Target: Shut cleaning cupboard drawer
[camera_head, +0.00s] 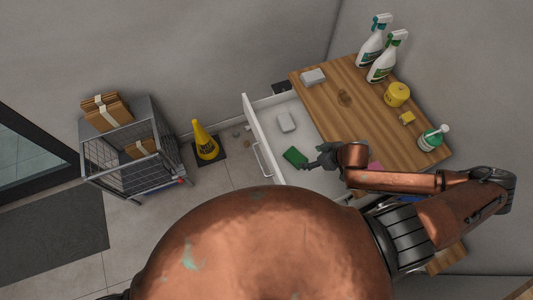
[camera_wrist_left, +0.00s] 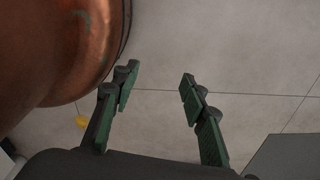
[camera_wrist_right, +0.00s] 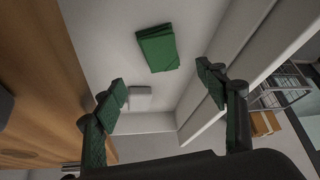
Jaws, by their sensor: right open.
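The cleaning cupboard (camera_head: 325,96) has a wooden top, and its white drawer (camera_head: 257,127) is pulled out to the left. Inside the drawer lie a green cloth or sponge (camera_head: 295,157) and a white block (camera_head: 286,121). My right gripper (camera_head: 312,160) is over the drawer, close to the green item. In the right wrist view its fingers (camera_wrist_right: 162,95) are open and empty, with the drawer's front wall (camera_wrist_right: 232,60) to their right. My left gripper shows only in the left wrist view (camera_wrist_left: 160,98), open and empty above the floor.
Spray bottles (camera_head: 371,42), a yellow tub (camera_head: 397,94) and a pump bottle (camera_head: 432,138) stand on the cupboard top. A yellow cone (camera_head: 204,142) and a wire trolley (camera_head: 131,155) with cardboard stand left of the drawer. Some floor lies clear between cone and drawer.

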